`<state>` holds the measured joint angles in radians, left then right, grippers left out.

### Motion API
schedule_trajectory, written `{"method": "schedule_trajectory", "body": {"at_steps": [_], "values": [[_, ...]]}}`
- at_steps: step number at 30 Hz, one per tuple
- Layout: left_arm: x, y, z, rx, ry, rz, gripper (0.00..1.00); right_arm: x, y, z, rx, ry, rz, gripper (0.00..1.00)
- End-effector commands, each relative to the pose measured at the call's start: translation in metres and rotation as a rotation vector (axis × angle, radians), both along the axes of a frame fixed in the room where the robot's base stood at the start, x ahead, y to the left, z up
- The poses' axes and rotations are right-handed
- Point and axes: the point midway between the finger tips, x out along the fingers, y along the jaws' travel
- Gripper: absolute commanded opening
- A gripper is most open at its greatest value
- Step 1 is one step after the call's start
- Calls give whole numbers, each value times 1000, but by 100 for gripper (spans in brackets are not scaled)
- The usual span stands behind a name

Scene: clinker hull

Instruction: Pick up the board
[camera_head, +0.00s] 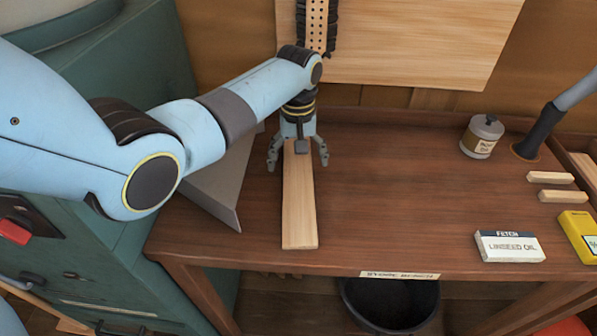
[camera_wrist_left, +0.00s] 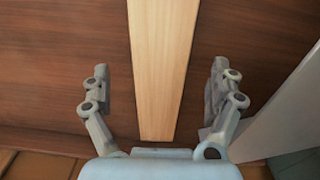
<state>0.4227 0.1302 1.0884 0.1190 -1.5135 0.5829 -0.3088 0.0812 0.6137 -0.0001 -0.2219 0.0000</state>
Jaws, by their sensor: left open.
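The board (camera_head: 299,212) is a long, pale wooden plank lying flat on the dark workbench (camera_head: 390,200), its near end close to the front edge. In the left wrist view the board (camera_wrist_left: 161,65) runs between the two fingers. My left gripper (camera_head: 298,160) points down over the far part of the board, with one finger on either side of it. It is open, with a gap between each finger and the board in the wrist view (camera_wrist_left: 160,90). The gripper hides the board's far end in the head view. My right gripper is not in view.
A grey angled sheet (camera_head: 212,190) stands just left of the board. A linseed oil box (camera_head: 509,246), a lidded tin (camera_head: 481,137), small wood blocks (camera_head: 549,178) and a yellow box (camera_head: 578,236) sit at the right. The bench between is clear.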

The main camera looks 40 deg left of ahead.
Motion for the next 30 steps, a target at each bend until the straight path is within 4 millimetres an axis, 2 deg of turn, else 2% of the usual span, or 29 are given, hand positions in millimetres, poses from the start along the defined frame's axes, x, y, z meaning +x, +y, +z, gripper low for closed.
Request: {"method": "schedule_trajectory", "body": {"at_steps": [3, 6, 13, 19, 27, 30], "values": [[0, -1, -19, 0, 2, 0, 92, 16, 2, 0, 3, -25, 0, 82], [0, -1, -28, -1, 1, 0, 92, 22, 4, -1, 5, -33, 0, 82], [0, -1, -29, 0, 0, -1, 92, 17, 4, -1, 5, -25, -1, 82], [0, -1, -29, 0, 0, -1, 67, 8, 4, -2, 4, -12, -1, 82], [0, 0, -29, 0, 0, -1, 32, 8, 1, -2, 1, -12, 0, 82], [0, 0, -29, 1, -1, -1, 23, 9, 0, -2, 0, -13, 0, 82]]}}
